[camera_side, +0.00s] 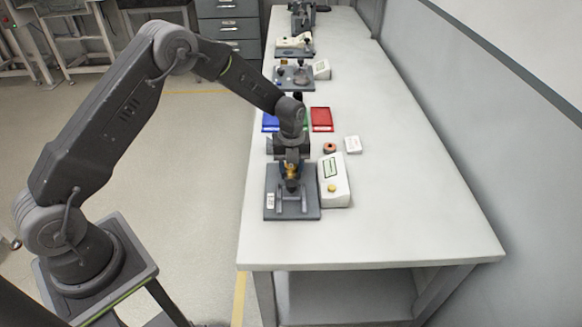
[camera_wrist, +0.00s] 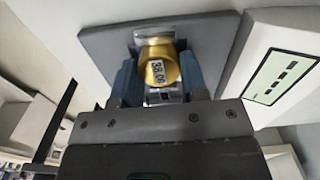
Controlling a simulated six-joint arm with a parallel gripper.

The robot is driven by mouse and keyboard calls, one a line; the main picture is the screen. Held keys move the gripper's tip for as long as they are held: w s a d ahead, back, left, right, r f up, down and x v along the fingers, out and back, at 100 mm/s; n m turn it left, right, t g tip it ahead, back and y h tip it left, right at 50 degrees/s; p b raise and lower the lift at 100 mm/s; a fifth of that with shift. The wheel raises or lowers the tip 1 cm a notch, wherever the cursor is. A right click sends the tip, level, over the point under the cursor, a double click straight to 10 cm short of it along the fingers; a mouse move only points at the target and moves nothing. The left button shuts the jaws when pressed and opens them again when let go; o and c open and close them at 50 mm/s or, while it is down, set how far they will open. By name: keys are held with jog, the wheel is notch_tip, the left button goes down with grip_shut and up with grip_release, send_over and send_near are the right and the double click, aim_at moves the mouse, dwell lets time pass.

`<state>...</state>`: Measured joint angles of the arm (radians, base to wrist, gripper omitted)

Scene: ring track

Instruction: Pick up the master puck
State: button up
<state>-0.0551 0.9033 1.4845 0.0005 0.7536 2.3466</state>
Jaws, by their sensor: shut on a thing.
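The master puck is a gold cylinder (camera_wrist: 158,66) with a white label reading what looks like 38.00. It sits between the two blue-grey fingers of my gripper (camera_wrist: 158,80) in the wrist view, and the fingers are shut on it. In the side view the gold puck (camera_side: 292,171) shows small at my gripper (camera_side: 291,178), over the dark grey gauge base plate (camera_side: 271,180). Whether the puck still touches its rest cannot be told.
A white readout box (camera_side: 341,178) with a green display and yellow button stands right of the plate. A small reddish ring (camera_side: 330,147) and a white box (camera_side: 352,144) lie behind it. Blue (camera_side: 270,122) and red (camera_side: 321,120) trays are farther back. The table's right side is clear.

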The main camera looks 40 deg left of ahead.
jog(key=shift+c, duration=1.2)
jog(key=shift+r, duration=0.1)
